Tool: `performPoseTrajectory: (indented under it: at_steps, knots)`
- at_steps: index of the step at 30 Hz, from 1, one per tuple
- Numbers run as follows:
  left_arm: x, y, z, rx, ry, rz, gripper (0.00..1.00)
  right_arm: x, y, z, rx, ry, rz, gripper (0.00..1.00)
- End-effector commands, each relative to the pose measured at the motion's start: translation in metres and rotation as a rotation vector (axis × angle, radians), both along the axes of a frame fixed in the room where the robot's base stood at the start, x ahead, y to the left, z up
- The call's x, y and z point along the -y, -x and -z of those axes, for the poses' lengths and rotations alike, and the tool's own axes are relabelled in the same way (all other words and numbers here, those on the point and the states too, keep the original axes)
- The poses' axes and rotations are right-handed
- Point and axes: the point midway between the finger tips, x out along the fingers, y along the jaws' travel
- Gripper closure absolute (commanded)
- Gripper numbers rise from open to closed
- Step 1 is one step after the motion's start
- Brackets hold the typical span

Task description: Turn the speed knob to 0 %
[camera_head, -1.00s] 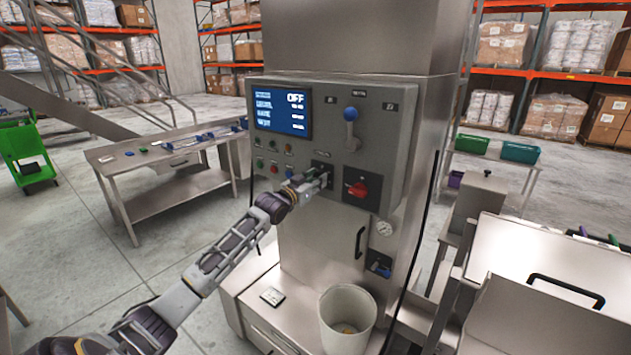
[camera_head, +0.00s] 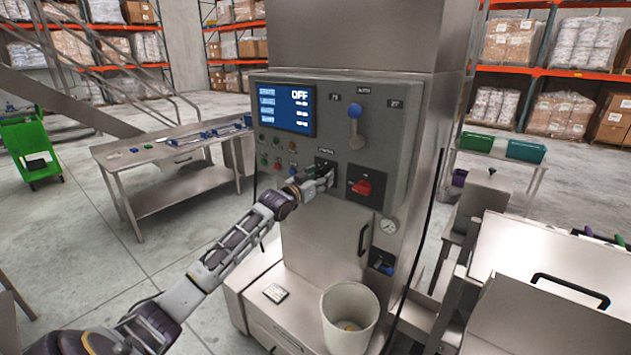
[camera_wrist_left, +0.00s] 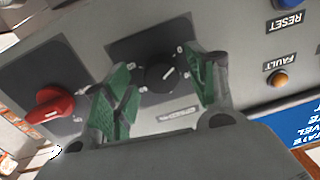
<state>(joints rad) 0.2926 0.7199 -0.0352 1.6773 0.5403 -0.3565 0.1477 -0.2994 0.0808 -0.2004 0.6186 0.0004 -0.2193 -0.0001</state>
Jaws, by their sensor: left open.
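The speed knob (camera_wrist_left: 163,76) is a round black dial with a pale pointer mark, on a dark plate with an upside-down speed label in the left wrist view. Its pointer slants to the upper right in that picture; the scale numbers are too small to read. Gaps show between pads and knob. In the head view, my left gripper (camera_head: 328,178) is at the panel and hides most of the knob. My right gripper is not in view.
A red rotary switch (camera_wrist_left: 50,104) sits beside the knob; it also shows in the head view (camera_head: 362,187). A fault lamp (camera_wrist_left: 278,80) and blue reset button (camera_wrist_left: 288,2) lie opposite. The screen (camera_head: 287,108) reads OFF. A blue-knobbed lever (camera_head: 355,118) is above.

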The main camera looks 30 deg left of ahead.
Motion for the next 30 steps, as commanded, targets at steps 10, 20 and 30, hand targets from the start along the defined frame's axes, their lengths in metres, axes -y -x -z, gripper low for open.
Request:
performPoseTrajectory:
  at_steps: [10, 20, 30]
  knots:
    - [-0.001, 0.01, 0.001, -0.001, 0.0, 0.0, 0.43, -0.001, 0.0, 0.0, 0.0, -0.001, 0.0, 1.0]
    - [-0.001, 0.032, 0.001, -0.002, -0.001, 0.0, 0.43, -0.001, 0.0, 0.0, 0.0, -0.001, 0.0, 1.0]
    - [-0.002, 0.054, 0.001, -0.001, 0.0, 0.0, 0.43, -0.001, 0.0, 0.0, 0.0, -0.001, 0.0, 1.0]
